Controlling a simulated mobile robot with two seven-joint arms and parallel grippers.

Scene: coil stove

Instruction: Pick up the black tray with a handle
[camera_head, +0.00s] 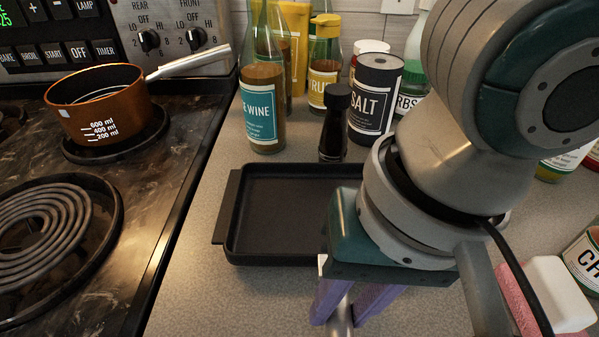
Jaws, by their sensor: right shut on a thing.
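The black tray (288,210) lies flat on the counter, in the middle of the camera_head view. Its left handle (224,207) shows clear and bare. My right arm covers the tray's right end, so any handle there is hidden. My right gripper (345,303) has purple fingers and is at the bottom of the view, just in front of the tray's near right edge as seen. It is shut on a pale, rod-like thing (340,316), mostly hidden and cut off by the frame. My left gripper is not in view.
A dark shaker (334,123) and a salt can (374,100) stand close behind the tray, with bottles beside them. A stove with a coil burner (45,235) and a copper pot (103,105) is at left. The counter left of the tray is clear.

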